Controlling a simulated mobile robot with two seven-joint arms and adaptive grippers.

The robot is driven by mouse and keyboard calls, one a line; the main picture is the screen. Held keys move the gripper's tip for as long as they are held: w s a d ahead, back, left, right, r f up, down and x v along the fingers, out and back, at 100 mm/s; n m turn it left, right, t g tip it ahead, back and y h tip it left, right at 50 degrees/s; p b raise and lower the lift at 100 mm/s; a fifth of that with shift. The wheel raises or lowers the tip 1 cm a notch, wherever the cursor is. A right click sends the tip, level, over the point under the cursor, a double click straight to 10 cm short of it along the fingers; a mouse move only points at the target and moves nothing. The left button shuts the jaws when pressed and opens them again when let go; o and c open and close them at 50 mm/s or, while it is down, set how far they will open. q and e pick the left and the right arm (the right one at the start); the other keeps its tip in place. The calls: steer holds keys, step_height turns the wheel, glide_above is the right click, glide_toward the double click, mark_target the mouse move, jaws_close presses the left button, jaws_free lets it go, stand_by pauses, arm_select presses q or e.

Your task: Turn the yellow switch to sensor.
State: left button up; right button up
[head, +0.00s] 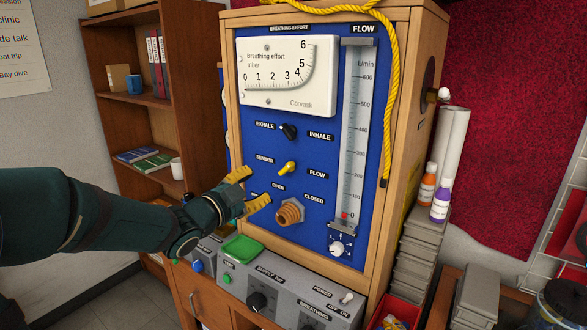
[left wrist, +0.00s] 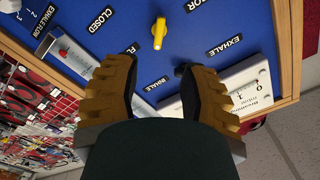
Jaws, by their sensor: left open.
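The yellow switch (head: 287,168) sits on the blue panel (head: 325,140), between a SENSOR label (head: 265,159) at its upper left and a FLOW label (head: 317,174) at its right. Its handle is slanted; I cannot tell which end is the pointer. My left gripper (head: 248,189) is open and empty, just left of the switch and apart from it. In the left wrist view, the yellow switch (left wrist: 159,33) shows ahead of the gap between the open fingers (left wrist: 157,70). The FLOW label there is partly hidden by a finger. My right gripper is not in view.
A black EXHALE/INHALE switch (head: 288,131) is above the yellow one, and a brass-coloured fitting (head: 290,212) is below it. A flow tube (head: 352,130) stands at the right. A grey control box (head: 275,285) and green tray (head: 243,249) lie below. A yellow rope (head: 391,90) hangs at the right.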

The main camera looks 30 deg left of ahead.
mark_target(284, 170)
arm_select(q)
steer(key=w, duration=0.8)
steer(key=w+d, duration=0.1)
steer(key=w, duration=0.3)
steer(key=shift+p, duration=0.35)
steer(key=shift+o, duration=0.2)
jaws_close()
